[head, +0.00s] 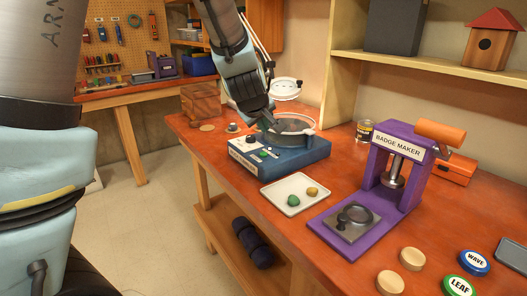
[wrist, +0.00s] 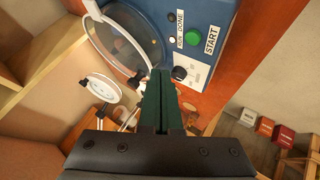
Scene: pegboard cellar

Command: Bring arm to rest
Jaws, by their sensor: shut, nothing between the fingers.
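My gripper (head: 258,112) hangs over the workbench (head: 350,160), just above the back left of a blue machine (head: 285,154) with a round clear-lidded bowl. In the wrist view my gripper (wrist: 160,75) has its two dark green fingers together with nothing between them. There the blue machine's panel (wrist: 194,52) shows a green START button, lamps and a black knob beyond the fingertips. The clear lid (wrist: 125,50) is at the upper left in that view. I cannot tell whether the fingertips touch the machine.
A white tray (head: 269,201) holds a green and a yellow stone. A purple badge maker (head: 400,170) stands at the right, with wooden discs and round badges near the front edge. A wooden crate (head: 201,103) and a white ring lamp (head: 286,86) stand behind. Floor at left is clear.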

